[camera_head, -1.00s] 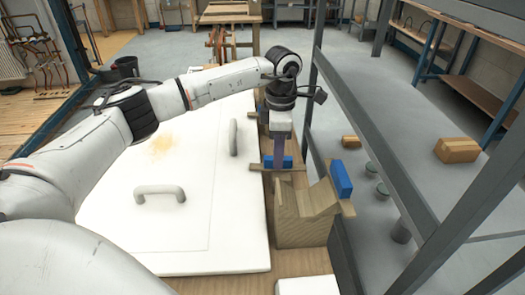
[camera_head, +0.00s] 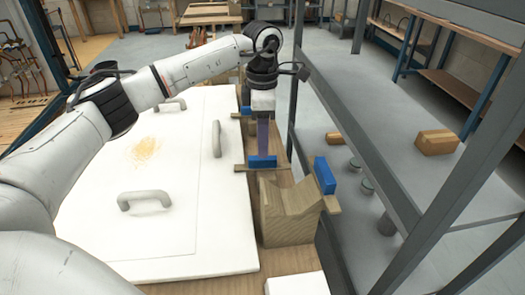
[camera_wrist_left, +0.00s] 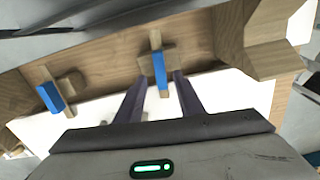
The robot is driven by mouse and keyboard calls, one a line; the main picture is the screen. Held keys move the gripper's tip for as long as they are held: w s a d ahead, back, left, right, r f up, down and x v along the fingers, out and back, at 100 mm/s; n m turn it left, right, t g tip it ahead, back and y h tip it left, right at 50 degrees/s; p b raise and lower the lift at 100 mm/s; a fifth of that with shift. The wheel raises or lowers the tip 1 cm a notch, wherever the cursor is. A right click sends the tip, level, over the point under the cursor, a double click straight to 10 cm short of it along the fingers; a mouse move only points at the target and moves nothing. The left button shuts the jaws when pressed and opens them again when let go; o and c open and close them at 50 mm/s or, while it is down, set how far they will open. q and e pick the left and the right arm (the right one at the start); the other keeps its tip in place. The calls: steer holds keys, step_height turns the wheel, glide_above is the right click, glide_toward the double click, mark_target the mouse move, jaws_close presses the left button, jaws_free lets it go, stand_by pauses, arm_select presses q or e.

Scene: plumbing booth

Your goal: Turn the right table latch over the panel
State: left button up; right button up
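The white panel (camera_head: 160,230) lies flat on the wooden table. A wooden latch bar with a blue block (camera_head: 262,162) sits at the panel's right edge, and its left end reaches the edge. My left gripper (camera_head: 263,145) points down at this latch. In the left wrist view the open fingers of the gripper (camera_wrist_left: 160,78) stand on either side of the blue block (camera_wrist_left: 159,70), with gaps visible; whether either finger touches is unclear. A second latch with a blue block (camera_wrist_left: 50,97) shows to the left there. My right gripper is not in view.
A notched wooden block (camera_head: 290,205) stands just nearer than the latch, with another blue block (camera_head: 325,175) at its right. White handles (camera_head: 217,139) rise from the panel. A grey metal frame (camera_head: 370,150) runs close along the right side.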

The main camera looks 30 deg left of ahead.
arm_select(q)
step_height(320, 180, up, 6)
steer(key=shift+f, duration=0.2)
stand_by(0.5)
